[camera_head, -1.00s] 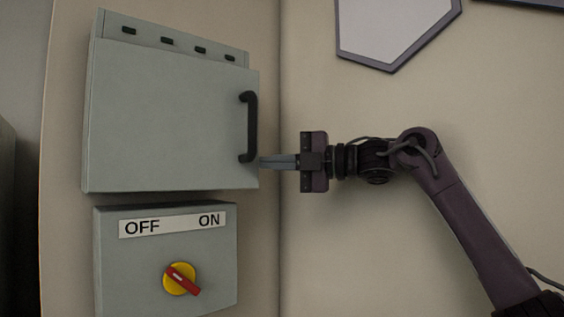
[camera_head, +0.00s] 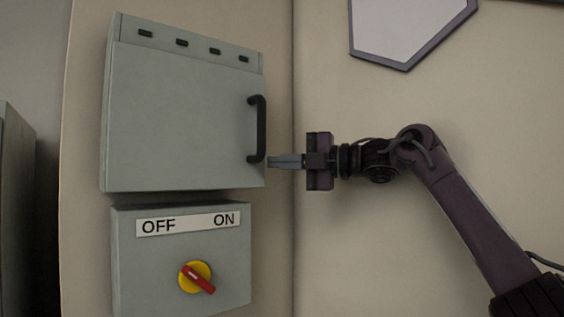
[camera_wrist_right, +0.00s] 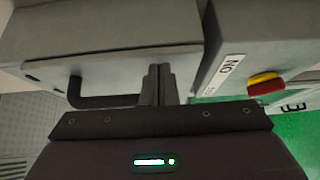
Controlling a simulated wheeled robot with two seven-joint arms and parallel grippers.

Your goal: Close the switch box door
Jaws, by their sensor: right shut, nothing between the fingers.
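The grey switch box (camera_head: 190,48) is on the wall, left of centre in the head view. Its door (camera_head: 180,120) lies over the front of the box and looks shut or nearly shut; I cannot tell if a thin gap is left. The black door handle (camera_head: 258,128) is upright near the door's right edge. My right gripper (camera_head: 272,161) is shut and empty, just right of the door's lower right edge. In the right wrist view the door (camera_wrist_right: 120,75), the handle (camera_wrist_right: 100,101) and the shut fingers (camera_wrist_right: 158,85) show. My left gripper is out of view.
A lower grey box (camera_head: 150,260) with an OFF/ON label (camera_head: 188,224) and a red and yellow rotary switch (camera_head: 197,278) is below the switch box. A pale angular panel (camera_head: 410,28) is on the wall at upper right. The wall between is clear.

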